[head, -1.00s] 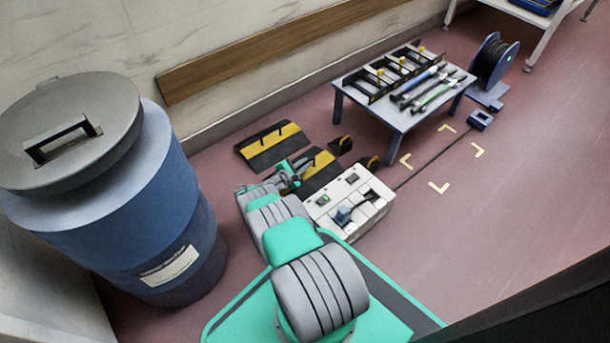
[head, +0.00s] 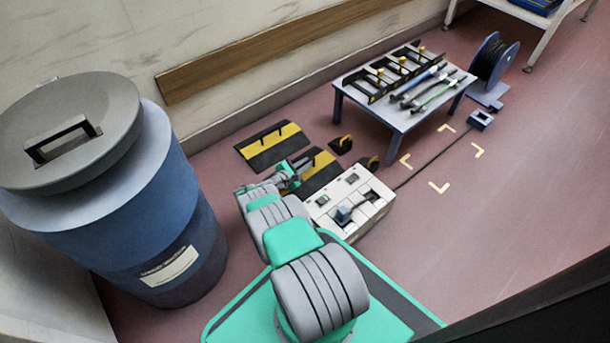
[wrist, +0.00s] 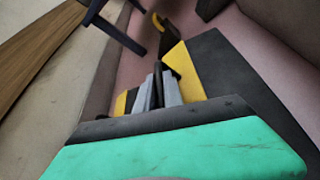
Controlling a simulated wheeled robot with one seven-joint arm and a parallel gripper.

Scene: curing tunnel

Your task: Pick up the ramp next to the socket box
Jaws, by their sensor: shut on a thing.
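The ramp (head: 316,178), black with a yellow band, is beside the white socket box (head: 349,203), on its upper-left side. My gripper (head: 289,176) is at the ramp's left part in the head view, partly hidden by my arm. In the wrist view my gripper (wrist: 158,92) has its grey fingers shut on a thin dark upright handle of the ramp (wrist: 226,72). The yellow band shows on both sides of the fingers. I cannot tell whether the ramp touches the floor.
A second black-and-yellow ramp (head: 272,146) lies nearer the wall. A small black-and-yellow end piece (head: 341,145) stands to its right. A blue drum (head: 150,210) is at left. A low table (head: 401,112) holds tools. A cable runs from the box across open floor at right.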

